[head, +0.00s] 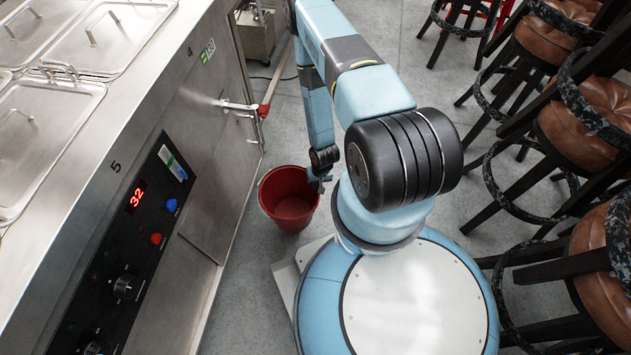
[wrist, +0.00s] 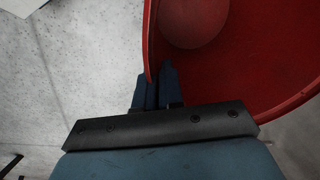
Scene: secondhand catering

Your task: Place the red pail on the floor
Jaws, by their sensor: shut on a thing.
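The red pail (head: 284,207) is upright and open at the top, between the steel counter and my base in the head view. It looks empty. My gripper (head: 319,181) is at the right side of its rim. In the wrist view the pail's rim and inside (wrist: 255,50) fill the upper right. My gripper's fingers (wrist: 157,85) are shut on the pail's wall at the rim there. Whether the pail's bottom touches the floor or hangs above it is hard to tell.
The grey floor (head: 243,270) is bare around the pail. A steel counter (head: 190,130) with a control panel runs along the left. Several bar stools (head: 585,120) crowd the right. A red-handled lever (head: 270,95) juts out from the counter front.

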